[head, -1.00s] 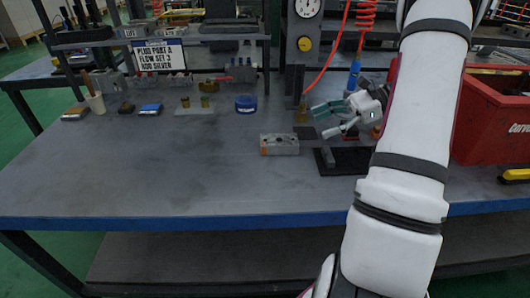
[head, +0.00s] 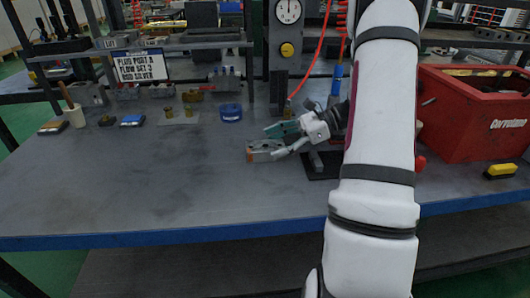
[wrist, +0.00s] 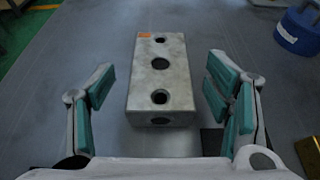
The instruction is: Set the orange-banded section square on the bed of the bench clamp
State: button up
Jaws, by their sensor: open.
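The orange-banded section is a grey metal block (head: 262,156) lying flat on the bench, its orange mark at the left end. In the wrist view the block (wrist: 161,87) shows several round holes and the orange patch at its far end. My gripper (head: 274,143) is open at the block. In the wrist view its teal-padded fingers (wrist: 160,92) stand on either side of the block, with gaps on both sides. The bench clamp appears to be the dark base (head: 318,170) right of the block, partly hidden by my arm.
A blue round container (head: 231,112) and brass fittings (head: 190,112) stand behind the block. A red bin (head: 470,115) is at the right. A dark post with a gauge (head: 287,50) and a red hose rise at the back. The bench (head: 150,190) is clear at front left.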

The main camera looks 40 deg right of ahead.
aim_at(266, 145)
jog(key=x, duration=0.3)
jog(key=shift+w+a+b, duration=0.1)
jog(key=shift+w+b, duration=0.1)
jog(key=shift+b, duration=0.1)
jog(key=c, duration=1.6)
grip_shut()
jog(key=shift+r, duration=0.15)
